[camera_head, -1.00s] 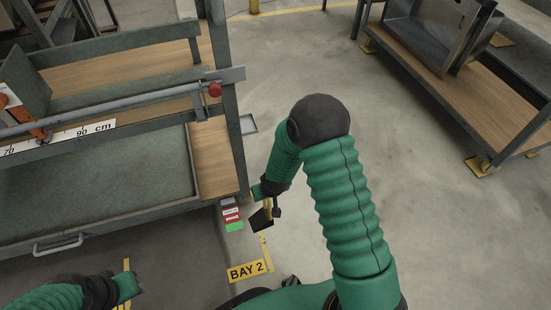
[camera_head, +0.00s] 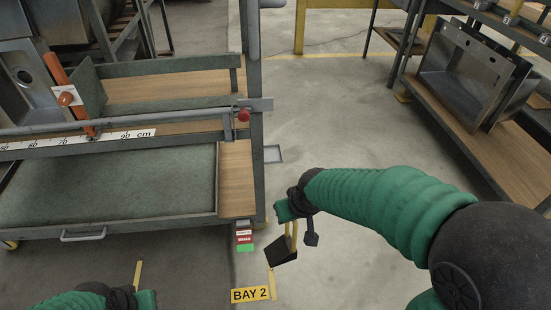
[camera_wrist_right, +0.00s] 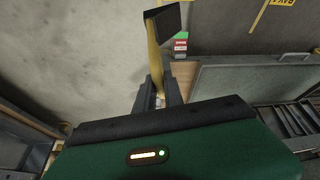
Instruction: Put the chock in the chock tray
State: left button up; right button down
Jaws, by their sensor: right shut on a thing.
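The chock (camera_head: 282,251) is a black wedge on a yellow handle. My right gripper (camera_wrist_right: 158,90) is shut on the yellow handle, and the wedge sticks out beyond its fingers in the right wrist view (camera_wrist_right: 165,22). In the head view the chock hangs above the floor, right of the rack's corner. A small, shallow grey tray (camera_head: 272,153) lies further back beside the rack; it may be the chock tray. My left gripper (camera_head: 145,299) is at the bottom left edge, with its fingers too unclear to judge.
The rack (camera_head: 237,180) with a grey-green bed, ruler and red-knobbed bar stands at left. Red and green labels (camera_head: 244,241) and a yellow BAY 2 marking (camera_head: 250,294) are near its corner. A shelf with steel sinks (camera_head: 465,75) stands at right. Floor between is clear.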

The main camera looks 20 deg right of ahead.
aim_at(270, 155)
jog(key=i+l, duration=0.15)
jog(key=l, duration=0.2)
jog(key=i+l, duration=0.15)
jog(key=l, duration=0.25)
jog(key=i+l, duration=0.15)
jog(key=l, duration=0.2)
jog(key=i+l, duration=0.2)
jog(key=l, duration=0.15)
jog(key=i+l, duration=0.15)
jog(key=l, duration=0.2)
